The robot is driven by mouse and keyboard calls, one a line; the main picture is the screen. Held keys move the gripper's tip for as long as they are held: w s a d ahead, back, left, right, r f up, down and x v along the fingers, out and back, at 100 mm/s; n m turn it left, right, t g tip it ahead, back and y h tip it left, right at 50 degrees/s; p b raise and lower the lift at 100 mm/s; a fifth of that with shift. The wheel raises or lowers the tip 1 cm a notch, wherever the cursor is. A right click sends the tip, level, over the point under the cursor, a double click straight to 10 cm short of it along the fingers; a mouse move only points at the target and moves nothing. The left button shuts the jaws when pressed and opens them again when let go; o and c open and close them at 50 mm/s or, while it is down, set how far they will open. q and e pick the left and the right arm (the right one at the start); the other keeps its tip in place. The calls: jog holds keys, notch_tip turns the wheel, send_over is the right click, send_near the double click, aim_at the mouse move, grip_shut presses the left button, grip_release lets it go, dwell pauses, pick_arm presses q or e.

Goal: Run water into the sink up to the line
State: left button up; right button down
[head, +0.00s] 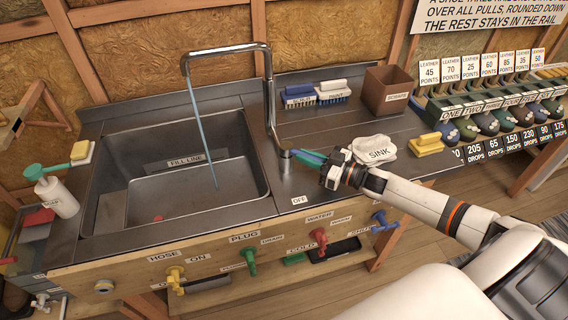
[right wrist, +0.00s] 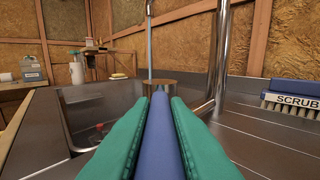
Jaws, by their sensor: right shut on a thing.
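The metal sink (head: 250,182) is at the left of the head view. A FILL LINE label (head: 186,160) is on its back wall. A thin blue-white stream of water (head: 199,120) falls from the tall bent faucet (head: 225,49) into the basin. I cannot clearly tell the water's level. My right gripper (head: 312,159) is at the faucet's base, shut on the blue faucet lever (right wrist: 160,145). In the right wrist view its green fingers (right wrist: 160,100) lie on both sides of the lever. My left gripper is out of view.
Scrub brushes (head: 318,93), a brown SCRAPS bin (head: 388,90), a white cloth labelled SINK (head: 374,150) and a yellow sponge (head: 427,144) stand right of the basin. A white soap bottle (head: 56,196) is at left. Coloured valves, including a green one (head: 249,257), line the front.

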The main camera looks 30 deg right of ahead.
jog(key=n+g+y+b, duration=0.1)
jog(key=w+d+n+g+y+b, duration=0.1)
jog(key=b, duration=0.1)
jog(key=n+g+y+b, duration=0.1)
jog(key=b, duration=0.1)
jog(key=shift+w+d+f+y, duration=0.15)
jog(key=shift+d+f+y, duration=0.1)
jog(key=shift+y, duration=0.15)
jog(key=shift+w+d+r+n+g+y+b, duration=0.2)
jog(key=shift+n+g+y+b, duration=0.4)
jog(key=shift+b, duration=0.35)
jog(key=c, duration=1.4)
grip_release()
jog(key=shift+a, duration=0.1)
jog(key=b+v, duration=0.1)
jog(key=v, duration=1)
jog(key=shift+r+b, duration=0.1)
jog(key=shift+b, duration=0.3)
jog(key=shift+s+d+r, duration=0.1)
jog(key=shift+s+d, duration=0.2)
jog(key=shift+d, duration=0.15)
